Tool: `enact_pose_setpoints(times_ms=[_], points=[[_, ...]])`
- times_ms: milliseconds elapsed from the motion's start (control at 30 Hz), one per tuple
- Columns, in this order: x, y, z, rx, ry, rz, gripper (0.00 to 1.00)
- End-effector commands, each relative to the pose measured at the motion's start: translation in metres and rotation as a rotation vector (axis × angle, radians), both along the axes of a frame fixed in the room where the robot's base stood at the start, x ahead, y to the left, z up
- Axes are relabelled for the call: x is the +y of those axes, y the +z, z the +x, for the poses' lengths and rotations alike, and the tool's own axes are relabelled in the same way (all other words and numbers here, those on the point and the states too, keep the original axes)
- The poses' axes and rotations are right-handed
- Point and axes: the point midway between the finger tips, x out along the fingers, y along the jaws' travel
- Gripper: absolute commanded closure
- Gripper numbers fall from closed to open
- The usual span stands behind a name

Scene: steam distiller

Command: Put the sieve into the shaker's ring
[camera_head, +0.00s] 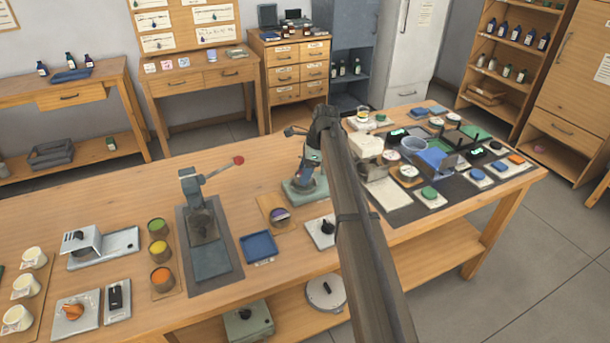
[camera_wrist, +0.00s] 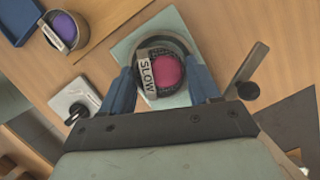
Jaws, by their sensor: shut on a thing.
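My gripper (camera_wrist: 163,84) has its blue fingers on either side of a dark round sieve (camera_wrist: 141,78) and is shut on it. The sieve has a pale label reading SLOW and holds a pink-magenta fill. The shaker's ring (camera_wrist: 176,41) shows as a grey curved rim around the sieve's far side, on a pale green base (camera_wrist: 126,48). I cannot tell whether the sieve is seated in the ring or just above it. In the head view, my gripper (camera_head: 309,172) is over the shaker's green base (camera_head: 297,193); my arm partly hides it.
A second round container with purple fill (camera_wrist: 62,31) stands on a wooden pad, left of the shaker. A blue tray (camera_head: 259,246) and a white plate with a black knob (camera_head: 320,233) are near. A grey lever (camera_wrist: 246,72) sticks out beside the shaker.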

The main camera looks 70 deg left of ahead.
Motion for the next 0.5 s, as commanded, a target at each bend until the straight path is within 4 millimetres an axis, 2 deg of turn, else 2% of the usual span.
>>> enact_pose_setpoints(times_ms=[133, 500], points=[[0.0, -0.016, 0.0, 0.0, 0.0, 0.0, 0.7], [0.0, -0.019, 0.0, 0.0, 0.001, 0.0, 0.7]])
